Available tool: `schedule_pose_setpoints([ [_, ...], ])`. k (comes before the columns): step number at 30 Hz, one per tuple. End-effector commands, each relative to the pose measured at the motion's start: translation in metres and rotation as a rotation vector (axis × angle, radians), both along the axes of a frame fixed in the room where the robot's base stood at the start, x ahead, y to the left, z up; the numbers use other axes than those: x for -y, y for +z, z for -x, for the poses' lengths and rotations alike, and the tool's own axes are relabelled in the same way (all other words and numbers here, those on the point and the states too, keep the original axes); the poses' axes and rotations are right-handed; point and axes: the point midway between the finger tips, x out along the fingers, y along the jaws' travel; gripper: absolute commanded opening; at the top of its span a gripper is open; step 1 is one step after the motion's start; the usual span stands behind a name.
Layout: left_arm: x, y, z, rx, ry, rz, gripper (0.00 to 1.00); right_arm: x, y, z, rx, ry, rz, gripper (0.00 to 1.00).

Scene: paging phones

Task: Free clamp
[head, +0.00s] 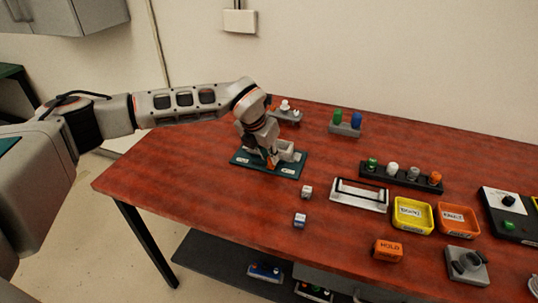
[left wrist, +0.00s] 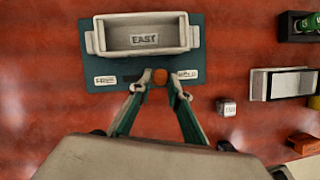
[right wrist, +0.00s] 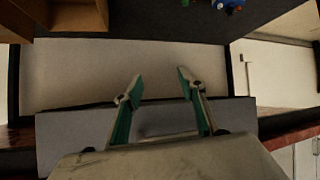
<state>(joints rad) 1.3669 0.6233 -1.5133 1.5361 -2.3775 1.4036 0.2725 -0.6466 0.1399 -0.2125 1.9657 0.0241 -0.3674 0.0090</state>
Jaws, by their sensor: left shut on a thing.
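A teal plate (head: 240,157) lies on the red table and bears a grey open-topped box (left wrist: 143,19) labelled EAST. In the left wrist view, the plate (left wrist: 100,65) has a white label at each side of its front; the right one appears to read HOLD (left wrist: 187,74), the left one is blurred. Between them is an orange knob (left wrist: 160,77). My left gripper (head: 272,162) is shut on this knob, with a fingertip at each side in the left wrist view (left wrist: 159,76). My right gripper (right wrist: 160,80) is open and empty, out of the head view.
To the right are a white-framed tray (head: 346,196), a dark rack with coloured knobs (head: 398,176), yellow (head: 411,228) and orange bins (head: 457,231), and an orange HOLD block (head: 387,250). The table's left end is clear.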

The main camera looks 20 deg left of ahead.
Motion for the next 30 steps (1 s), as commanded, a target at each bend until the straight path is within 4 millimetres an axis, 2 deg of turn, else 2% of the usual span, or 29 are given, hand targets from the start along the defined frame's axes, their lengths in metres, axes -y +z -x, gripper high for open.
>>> schedule_pose_setpoints([
  [4, -0.014, 0.0, -0.001, -0.001, 0.005, 0.0, 0.0, 0.0, -0.003, 0.002, -0.006, 0.0, 0.001, 0.4],
  [9, -0.044, 0.0, -0.002, 0.0, 0.006, -0.001, 0.0, 0.001, -0.005, 0.003, -0.01, 0.0, 0.003, 0.4],
  [18, -0.051, 0.0, -0.002, 0.001, 0.005, -0.002, 0.0, 0.001, -0.004, 0.003, -0.01, -0.001, 0.002, 0.4],
  [19, -0.051, 0.0, -0.002, 0.001, 0.005, -0.002, 0.2, 0.001, -0.004, 0.003, -0.01, -0.001, 0.002, 0.4],
  [21, -0.051, 0.0, -0.002, 0.001, 0.006, -0.003, 0.35, 0.001, -0.003, 0.003, -0.008, -0.001, 0.001, 0.4],
  [30, -0.049, 0.0, -0.002, 0.0, 0.001, -0.001, 0.35, 0.001, -0.001, 0.002, -0.004, 0.001, 0.003, 0.4],
])
